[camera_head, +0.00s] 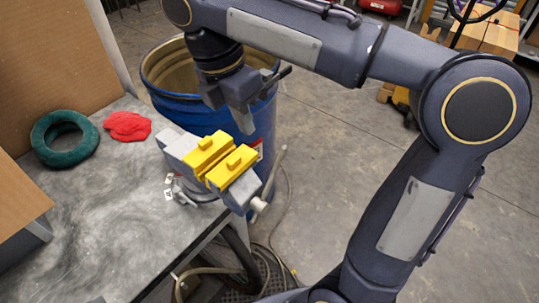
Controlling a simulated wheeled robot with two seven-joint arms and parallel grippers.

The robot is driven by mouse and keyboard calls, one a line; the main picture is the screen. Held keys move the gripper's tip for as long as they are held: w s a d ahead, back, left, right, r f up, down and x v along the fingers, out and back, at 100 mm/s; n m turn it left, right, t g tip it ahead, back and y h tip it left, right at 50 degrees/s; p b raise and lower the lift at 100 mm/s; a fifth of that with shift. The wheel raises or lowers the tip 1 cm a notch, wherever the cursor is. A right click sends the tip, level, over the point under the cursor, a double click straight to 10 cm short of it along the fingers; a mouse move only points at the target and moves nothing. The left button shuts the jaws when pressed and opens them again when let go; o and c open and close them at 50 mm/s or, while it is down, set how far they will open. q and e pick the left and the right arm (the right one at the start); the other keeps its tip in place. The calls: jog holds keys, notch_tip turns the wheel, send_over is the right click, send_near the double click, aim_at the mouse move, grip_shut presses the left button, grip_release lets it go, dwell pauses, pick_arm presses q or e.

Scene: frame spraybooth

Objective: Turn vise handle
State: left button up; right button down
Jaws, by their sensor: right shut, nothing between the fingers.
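A grey bench vise (232,190) with yellow jaw covers (216,158) is mounted at the right corner of the workbench. Its handle, a thin grey bar (273,175), stands at the vise's right end, tilted, with its upper end leaning right. My right gripper (243,117) hangs pointing down above and behind the vise jaws, in front of the blue barrel. It is shut and empty. It appears apart from the handle, up and to its left. My left gripper is not in view.
The grey workbench (105,215) holds a green ring (82,150) and a red cloth (128,126). A blue barrel (180,112) stands right behind the vise. A hose (289,205) lies on the floor. Open floor (335,165) lies to the right. Cardboard boxes (497,38) are far right.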

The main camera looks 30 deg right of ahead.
jog(key=b, duration=0.1)
send_near(275, 166)
notch_tip(275, 166, down, 4)
jog(key=s+a, duration=0.1)
jog(key=a, duration=0.1)
jog(key=shift+w+d+f, duration=0.15)
jog(key=shift+d+f, duration=0.3)
jog(key=shift+d, duration=0.3)
jog(key=shift+w+d+f, duration=0.1)
jog(key=shift+d+f, duration=0.4)
jog(key=shift+d, duration=0.2)
jog(key=shift+d, duration=0.1)
